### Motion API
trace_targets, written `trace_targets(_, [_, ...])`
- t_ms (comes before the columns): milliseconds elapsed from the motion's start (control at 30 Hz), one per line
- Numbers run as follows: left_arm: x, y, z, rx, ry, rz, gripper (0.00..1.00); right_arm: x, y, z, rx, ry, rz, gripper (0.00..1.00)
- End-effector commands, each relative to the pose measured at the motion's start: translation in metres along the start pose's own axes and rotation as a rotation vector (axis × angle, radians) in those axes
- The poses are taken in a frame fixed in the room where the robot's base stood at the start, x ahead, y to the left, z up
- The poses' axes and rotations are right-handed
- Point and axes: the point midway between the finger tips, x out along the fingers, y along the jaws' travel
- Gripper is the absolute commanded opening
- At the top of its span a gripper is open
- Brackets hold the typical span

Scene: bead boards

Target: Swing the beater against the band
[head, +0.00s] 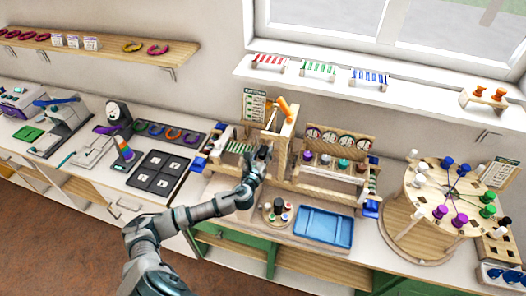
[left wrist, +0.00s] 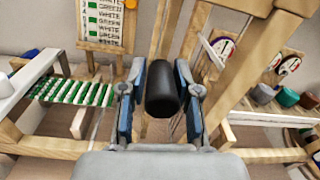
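My left gripper (head: 263,153) reaches in from the left to the wooden frame at mid counter. In the left wrist view its two fingers (left wrist: 160,90) stand on either side of a black cylinder (left wrist: 162,92), seemingly the beater's grip, and appear closed against it. The rest of the beater is hidden or unclear. A band of green and white bars (left wrist: 72,91) lies left of the gripper, apart from it; it also shows in the head view (head: 239,147). A card listing green and white (left wrist: 108,22) stands behind it. My right gripper is not in view.
A wooden upright (head: 284,140) with an orange cylinder (head: 284,107) stands close by the gripper. A blue tray (head: 322,227) and a round holder (head: 275,212) lie in front. A rack of coloured knobs (head: 335,165) and a large round pegged board (head: 445,195) stand right.

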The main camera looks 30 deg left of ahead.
Motion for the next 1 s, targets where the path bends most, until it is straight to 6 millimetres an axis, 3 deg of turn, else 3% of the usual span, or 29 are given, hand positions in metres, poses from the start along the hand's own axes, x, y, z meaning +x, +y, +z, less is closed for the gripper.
trace_targets(33, [0.0, 0.0, 0.0, 0.0, 0.0, 0.0, 0.12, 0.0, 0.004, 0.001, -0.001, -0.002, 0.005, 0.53])
trace_targets(100, [0.0, 0.001, 0.0, -0.001, 0.0, -0.001, 0.0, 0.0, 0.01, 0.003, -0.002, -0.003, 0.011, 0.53])
trace_targets(333, [0.0, 0.004, 0.0, 0.005, 0.002, -0.005, 0.0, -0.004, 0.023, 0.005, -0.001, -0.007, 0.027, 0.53])
trace_targets(700, [0.0, 0.025, 0.01, 0.263, 0.012, 0.0, 0.0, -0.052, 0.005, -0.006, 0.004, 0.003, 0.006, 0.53])
trace_targets(1000, [0.0, 0.03, 0.008, 0.298, 0.008, 0.004, 0.0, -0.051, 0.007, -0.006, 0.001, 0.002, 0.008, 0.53])
